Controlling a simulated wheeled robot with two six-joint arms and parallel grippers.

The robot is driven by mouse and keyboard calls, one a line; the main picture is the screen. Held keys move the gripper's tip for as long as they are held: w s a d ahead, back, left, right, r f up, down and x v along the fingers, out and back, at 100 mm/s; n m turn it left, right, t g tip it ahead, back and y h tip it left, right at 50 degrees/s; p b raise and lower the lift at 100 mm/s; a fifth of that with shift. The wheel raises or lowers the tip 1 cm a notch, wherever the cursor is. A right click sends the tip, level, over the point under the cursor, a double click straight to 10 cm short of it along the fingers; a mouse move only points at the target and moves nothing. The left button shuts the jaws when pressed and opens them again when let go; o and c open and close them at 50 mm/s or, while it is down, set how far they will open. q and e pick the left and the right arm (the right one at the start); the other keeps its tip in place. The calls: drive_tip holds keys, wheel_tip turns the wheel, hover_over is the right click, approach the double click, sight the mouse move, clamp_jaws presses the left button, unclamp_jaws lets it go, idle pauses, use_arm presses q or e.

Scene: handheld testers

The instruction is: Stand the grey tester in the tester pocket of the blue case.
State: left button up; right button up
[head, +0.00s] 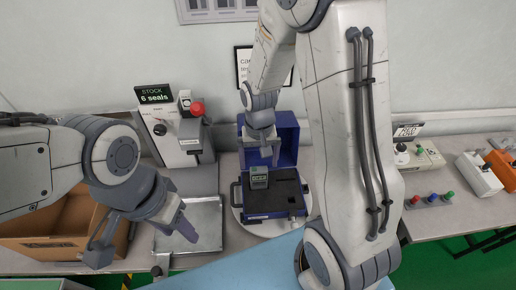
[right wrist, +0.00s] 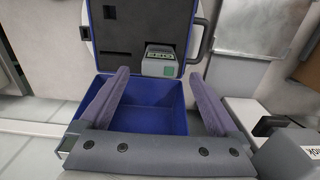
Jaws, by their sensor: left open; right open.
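The blue case (head: 262,212) stands open on a round pale plate, its lid raised at the back. The grey tester (head: 258,177) stands upright in the dark foam of the case, at the left rear, its display facing front. In the right wrist view, the tester (right wrist: 160,62) sits at a corner of the foam; its lower part is hidden in the foam. My right gripper (head: 264,157) is open and empty, just above and behind the tester, its fingers apart from it. My left gripper (head: 146,246) is open and empty, over the table at the left.
A metal tray (head: 203,226) and a cardboard box (head: 45,238) lie left of the case. A seal machine (head: 168,135) with a red knob stands behind the tray. A small device (head: 417,155) and coloured buttons (head: 430,199) are at the right. My right arm hides part of the table.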

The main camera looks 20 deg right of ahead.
wheel_tip(320, 180, up, 6)
drive_tip(key=s+a+r+n, duration=0.3)
drive_tip(key=s+a+n, duration=0.2)
drive_tip(key=s, duration=0.4)
drive_tip(key=s+a+r+n+y, duration=0.1)
drive_tip(key=s+a+r+n, duration=0.2)
drive_tip(key=s+a+n, duration=0.2)
drive_tip(key=s+a, duration=0.2)
drive_tip(key=s, duration=0.2)
drive_tip(key=shift+a+r+n, duration=0.3)
drive_tip(key=shift+a+r, duration=0.05)
drive_tip(key=shift+r, duration=0.05)
drive_tip(key=shift+c, duration=0.4)
